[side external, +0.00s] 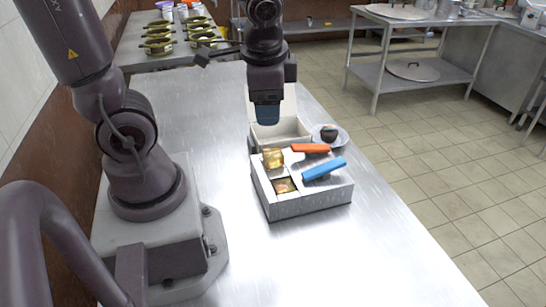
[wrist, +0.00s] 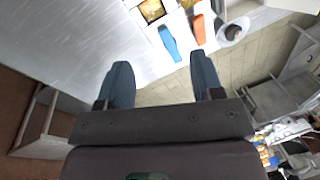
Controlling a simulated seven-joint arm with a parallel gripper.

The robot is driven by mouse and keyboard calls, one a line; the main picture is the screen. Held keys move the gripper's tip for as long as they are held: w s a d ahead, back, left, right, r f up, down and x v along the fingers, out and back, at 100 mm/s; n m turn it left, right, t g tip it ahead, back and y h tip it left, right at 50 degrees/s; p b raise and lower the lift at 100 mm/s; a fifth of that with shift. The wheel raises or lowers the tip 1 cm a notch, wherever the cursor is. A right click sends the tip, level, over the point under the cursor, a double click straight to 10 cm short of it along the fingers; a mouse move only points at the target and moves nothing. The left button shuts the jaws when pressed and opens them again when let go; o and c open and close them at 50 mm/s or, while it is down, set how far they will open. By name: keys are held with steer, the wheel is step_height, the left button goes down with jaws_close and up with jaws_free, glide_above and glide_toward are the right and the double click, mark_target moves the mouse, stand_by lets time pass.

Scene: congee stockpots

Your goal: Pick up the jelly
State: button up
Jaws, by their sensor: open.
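My gripper (side external: 267,112) is open and empty, pointing down above the far side of the white box; its two blue fingers stand apart in the wrist view (wrist: 160,62). The white divided box (side external: 312,203) sits on the metal table. It holds a gold block (side external: 273,158) at the back left and a second gold piece (side external: 284,186) lower at the front left. A gold piece (wrist: 151,10) also shows at the top of the wrist view. I cannot tell for sure which item is the jelly.
A blue bar (side external: 324,169) and an orange bar (side external: 311,148) lie across the box. A plate (side external: 344,138) with a dark round item (side external: 329,132) stands at the table's right edge. The table (side external: 340,250) is clear in front.

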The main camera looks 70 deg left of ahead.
step_height(320, 180, down, 5)
steer(key=w+a+m+g+y, duration=0.1)
steer(key=a+m+g, duration=0.15)
steer(key=m, duration=0.35)
steer(key=m+t+y, duration=0.1)
steer(key=m+t, duration=0.1)
steer(key=m, duration=0.7)
glide_above(273, 153)
steer(key=d, duration=0.3)
steer(key=shift+g, duration=0.25)
steer(key=f, duration=0.8)
steer(key=shift+a+f, duration=0.2)
steer(key=shift+f, duration=0.15)
steer(key=shift+a+x, duration=0.2)
steer(key=shift+x, duration=2.85)
steer(key=shift+r, duration=0.1)
steer(key=shift+c, duration=0.4)
steer(key=c, duration=0.6)
